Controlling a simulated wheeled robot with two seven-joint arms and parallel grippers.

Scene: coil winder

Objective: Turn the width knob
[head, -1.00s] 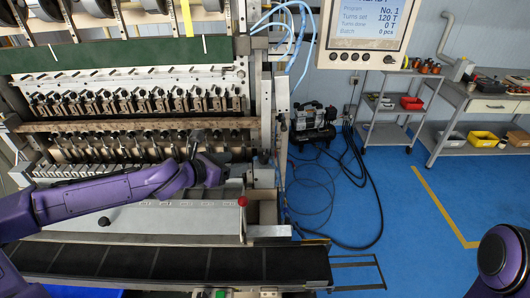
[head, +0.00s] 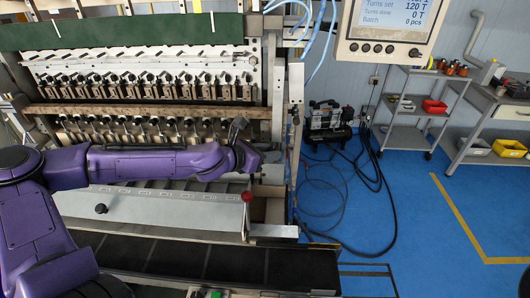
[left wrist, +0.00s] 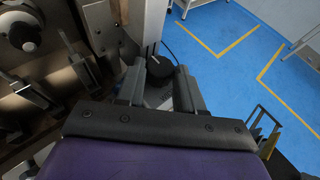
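The width knob (left wrist: 160,62) shows in the left wrist view as a round black knob with a pale pointer mark. It stands on a grey surface. My left gripper (left wrist: 160,78) is open, with one dark finger to each side of the knob. I cannot tell whether either finger touches it. In the head view the left arm comes in from the left across the machine, and its purple hand (head: 247,157) is at the machine's right end. The left fingers and the knob cannot be made out there. My right gripper is not in view.
The coil winder (head: 150,80) fills the left side. A red ball-topped lever (head: 247,197) stands just below the left hand. The display panel (head: 388,25) hangs at the upper right. Cables and hoses lie on the blue floor, which is clear further right, near a shelf cart (head: 405,142).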

